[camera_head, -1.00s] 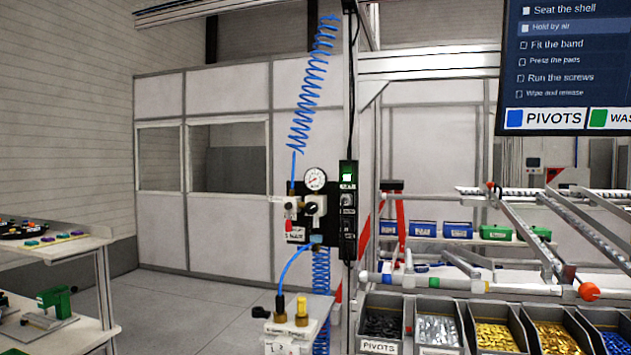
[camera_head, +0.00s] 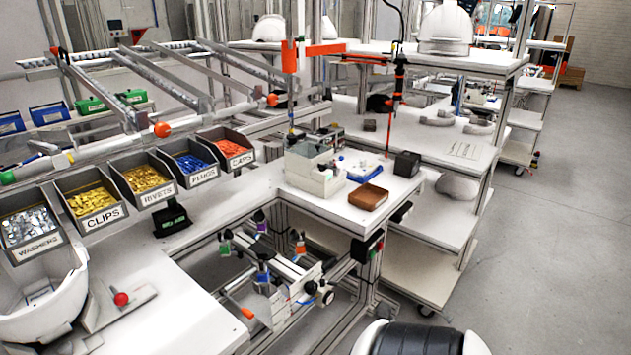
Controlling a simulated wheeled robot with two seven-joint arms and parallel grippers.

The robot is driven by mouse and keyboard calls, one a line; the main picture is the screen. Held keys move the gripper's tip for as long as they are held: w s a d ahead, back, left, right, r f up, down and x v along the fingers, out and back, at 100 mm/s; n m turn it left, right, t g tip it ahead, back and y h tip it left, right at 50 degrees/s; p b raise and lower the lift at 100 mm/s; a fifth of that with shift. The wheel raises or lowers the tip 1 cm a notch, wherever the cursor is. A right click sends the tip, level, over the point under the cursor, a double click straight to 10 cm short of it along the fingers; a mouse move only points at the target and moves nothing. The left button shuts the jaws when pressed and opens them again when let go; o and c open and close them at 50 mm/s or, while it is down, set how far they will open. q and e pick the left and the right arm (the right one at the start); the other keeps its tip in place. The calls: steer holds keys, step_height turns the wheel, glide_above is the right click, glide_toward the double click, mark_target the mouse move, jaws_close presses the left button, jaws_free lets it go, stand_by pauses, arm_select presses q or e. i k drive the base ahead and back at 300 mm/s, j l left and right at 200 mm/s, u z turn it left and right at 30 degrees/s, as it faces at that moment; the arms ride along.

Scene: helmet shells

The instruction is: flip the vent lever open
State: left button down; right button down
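I cannot pick out a vent lever for certain in the head view. A white helmet shell (camera_head: 45,305) sits at the lower left, cut by the picture's left edge. A red ball knob (camera_head: 121,299) stands on a grey metal plate just right of the shell; whether it belongs to a lever is not clear. Neither of my grippers is in view.
Labelled bins of washers (camera_head: 30,228), clips (camera_head: 92,203), rivets (camera_head: 146,178), plugs and caps line the bench's back. A frame with coloured knobs (camera_head: 265,275) sits below bench height. A white side table (camera_head: 340,205) holds small boxes. Floor at right is clear.

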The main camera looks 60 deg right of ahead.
mark_target(331, 283)
steer(key=z, duration=2.1)
